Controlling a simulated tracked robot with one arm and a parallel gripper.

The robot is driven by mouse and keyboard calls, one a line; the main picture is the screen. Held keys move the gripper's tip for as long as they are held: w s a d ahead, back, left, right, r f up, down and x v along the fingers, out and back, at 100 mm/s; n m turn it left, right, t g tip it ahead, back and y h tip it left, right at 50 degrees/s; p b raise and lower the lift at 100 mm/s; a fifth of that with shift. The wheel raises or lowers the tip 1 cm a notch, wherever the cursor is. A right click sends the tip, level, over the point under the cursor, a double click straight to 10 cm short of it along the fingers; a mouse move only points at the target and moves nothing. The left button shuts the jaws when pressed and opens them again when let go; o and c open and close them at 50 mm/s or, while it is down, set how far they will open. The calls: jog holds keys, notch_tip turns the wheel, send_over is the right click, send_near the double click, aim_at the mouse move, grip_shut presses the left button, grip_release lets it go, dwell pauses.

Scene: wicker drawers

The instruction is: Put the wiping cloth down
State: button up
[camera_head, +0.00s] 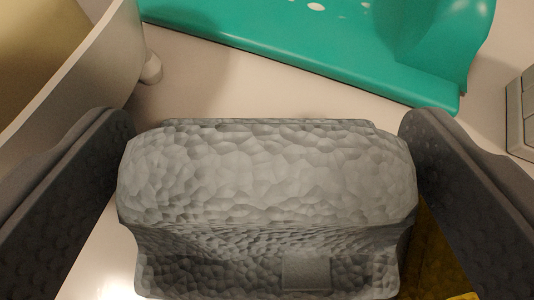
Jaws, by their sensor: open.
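The wiping cloth (268,178) is a grey, folded, bumpy-textured bundle with a small square tag on its lower front. It fills the lower middle of the view. My gripper (268,130) has one dark finger on each side of the cloth, at the left and right. The fingers are spread wide, with little or no gap beside the cloth; I cannot tell if they touch it. The cloth's underside is hidden, so what it rests on is unclear.
A green plastic object (300,45) with holes lies at the top on a pale surface (215,85). A cream curved container (85,75) stands at the upper left. A grey item (521,115) is cut off at the right edge. Something yellow-brown (440,260) shows at lower right.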

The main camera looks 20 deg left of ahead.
jog(key=p+v, duration=0.2)
jog(key=v, duration=0.9)
jog(key=shift+s+r, duration=0.2)
jog(key=shift+s, duration=0.15)
jog(key=d+r+m+t+h, duration=0.15)
jog(key=d+r, duration=0.35)
jog(key=r, duration=0.5)
jog(key=d+r+m+t+h, duration=0.15)
jog(key=d+r, duration=0.35)
jog(key=r, duration=0.6)
jog(key=s+d+r, duration=0.3)
jog(key=s+r, duration=0.3)
jog(key=r, duration=0.4)
jog(key=s+d+r+m+t+h, duration=0.1)
jog(key=s+d+r, duration=0.2)
jog(key=s+r, duration=0.4)
notch_tip(320, 180, up, 3)
jog(key=shift+s+d, duration=0.2)
jog(key=shift+s, duration=0.1)
